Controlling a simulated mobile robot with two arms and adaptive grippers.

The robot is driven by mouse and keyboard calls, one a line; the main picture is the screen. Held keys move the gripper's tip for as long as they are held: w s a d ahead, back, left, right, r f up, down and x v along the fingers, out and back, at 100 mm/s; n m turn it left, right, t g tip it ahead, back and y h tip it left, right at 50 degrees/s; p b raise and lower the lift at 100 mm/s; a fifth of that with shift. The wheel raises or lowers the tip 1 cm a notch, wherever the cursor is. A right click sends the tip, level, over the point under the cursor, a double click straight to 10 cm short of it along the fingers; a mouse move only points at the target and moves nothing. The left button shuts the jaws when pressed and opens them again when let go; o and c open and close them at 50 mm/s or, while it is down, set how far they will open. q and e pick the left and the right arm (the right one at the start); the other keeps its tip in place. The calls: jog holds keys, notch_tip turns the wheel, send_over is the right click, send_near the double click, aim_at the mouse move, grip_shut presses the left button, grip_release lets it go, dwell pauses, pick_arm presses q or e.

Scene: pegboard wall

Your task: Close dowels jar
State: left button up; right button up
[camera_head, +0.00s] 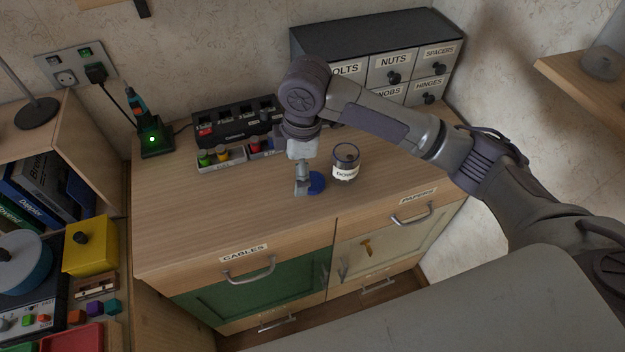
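The dowels jar (345,172) stands upright on the wooden worktop, with a white label on its front. Its top looks open, with something brownish inside. A round blue lid (317,183) is on or just above the worktop, left of the jar and a little nearer the front edge. My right gripper (302,188) points down at the lid's left edge. Its fingers overlap the lid in the view; I cannot tell whether they grip it or how far apart they are. My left gripper is not in view.
A drawer cabinet (367,69) with labelled drawers stands behind the jar. A black battery rack (236,121) and small bins (220,163) are at the back left. A green-lit charger (155,138) is farther left. The front of the worktop (215,215) is clear.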

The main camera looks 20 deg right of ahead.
jog(key=w+d+r+h, duration=0.1)
jog(key=w+d+r, duration=0.2)
jog(key=d+r, duration=0.1)
jog(key=shift+d+r, duration=0.35)
jog(key=shift+r, duration=0.35)
jog(key=shift+w, duration=0.1)
send_over(313, 180)
notch_tip(313, 180, down, 9)
jog(key=shift+r+p, duration=0.2)
jog(key=shift+p, duration=0.25)
notch_tip(313, 180, down, 4)
jog(key=shift+f+p, duration=0.1)
jog(key=shift+p, duration=0.6)
jog(key=shift+f, duration=0.55)
